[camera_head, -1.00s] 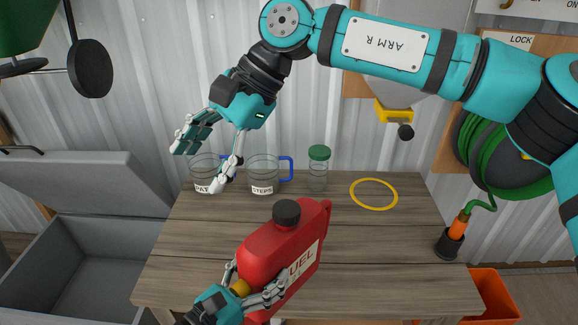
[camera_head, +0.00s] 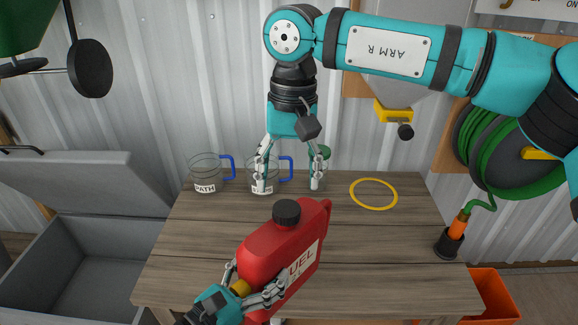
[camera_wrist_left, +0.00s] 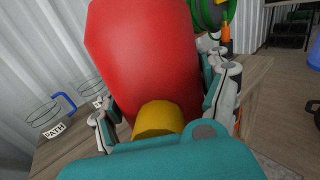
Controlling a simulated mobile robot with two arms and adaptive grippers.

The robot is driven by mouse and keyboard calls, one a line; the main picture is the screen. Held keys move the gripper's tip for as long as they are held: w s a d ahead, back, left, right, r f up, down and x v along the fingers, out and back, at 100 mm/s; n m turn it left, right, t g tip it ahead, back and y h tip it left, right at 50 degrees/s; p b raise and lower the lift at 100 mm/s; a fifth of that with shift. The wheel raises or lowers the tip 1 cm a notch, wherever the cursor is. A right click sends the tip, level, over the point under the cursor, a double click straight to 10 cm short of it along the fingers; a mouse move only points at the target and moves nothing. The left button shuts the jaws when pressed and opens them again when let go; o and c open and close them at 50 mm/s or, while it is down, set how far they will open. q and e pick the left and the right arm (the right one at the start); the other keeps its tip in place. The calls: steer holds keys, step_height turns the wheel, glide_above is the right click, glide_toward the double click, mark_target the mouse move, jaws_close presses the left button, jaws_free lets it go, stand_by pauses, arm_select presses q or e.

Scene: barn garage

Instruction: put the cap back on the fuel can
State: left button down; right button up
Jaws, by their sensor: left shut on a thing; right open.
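The red fuel can (camera_head: 285,252) is held above the front part of the wooden table, leaning to the right. Its red body fills the middle of the left wrist view (camera_wrist_left: 145,55). A black cap (camera_head: 286,213) sits at the can's top; whether it is screwed down cannot be told. My left gripper (camera_head: 252,290) is shut on the can, with fingers on both sides of its lower body. A yellow piece (camera_wrist_left: 158,119) shows between palm and can. My right gripper (camera_head: 289,186) is open, empty and pointing down, behind and above the cap.
A yellow ring (camera_head: 373,194) lies right. A grey open box (camera_head: 70,265) stands left.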

mark_target(287, 207)
steer(key=f, duration=0.6)
steer(key=shift+s+a+f, duration=0.15)
steer(key=shift+s+f, duration=0.05)
steer(key=shift+f, duration=0.2)
